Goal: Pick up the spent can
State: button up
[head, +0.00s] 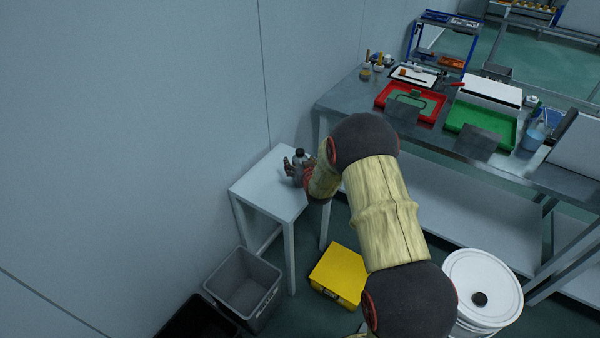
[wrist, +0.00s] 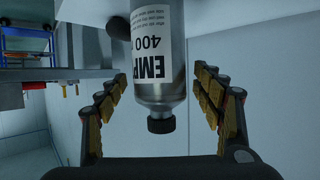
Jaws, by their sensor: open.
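The spent can is a grey metal can with a black cap and a white label reading "EMP" and "400". In the wrist view the can (wrist: 160,92) appears upside down, its cap low in the picture. In the head view the can (head: 299,158) stands on the small white table (head: 258,192) and is partly hidden by my gripper (head: 298,172). In the wrist view the fingers of my gripper (wrist: 160,85) are spread on both sides of the can, with visible gaps. The can's far end is out of that view.
A grey wall is close on the left of the small table. A metal bench (head: 345,100) with a red tray (head: 437,116) and a green tray (head: 510,135) is to the right. A grey bin (head: 243,280), a yellow box (head: 340,272) and a white bucket (head: 482,290) are on the floor.

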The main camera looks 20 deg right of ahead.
aim_at(301, 155)
jog(key=shift+r, duration=0.1)
jog(key=c, duration=0.3)
jog(key=c, duration=1)
jog(key=shift+o, duration=0.2)
jog(key=shift+r, duration=0.1)
jog(key=shift+r, duration=0.2)
notch_tip(301, 155, up, 3)
jog(key=shift+r+p, duration=0.1)
jog(key=shift+p, duration=0.6)
jog(key=r+p+v, duration=0.1)
jog(key=p+v, duration=0.1)
jog(key=v, duration=0.6)
jog(key=w+a+r+p+v, duration=0.1)
jog(key=p+v, duration=0.1)
jog(key=v, duration=0.6)
jog(key=shift+r+p, duration=0.35)
jog(key=shift+r, duration=0.15)
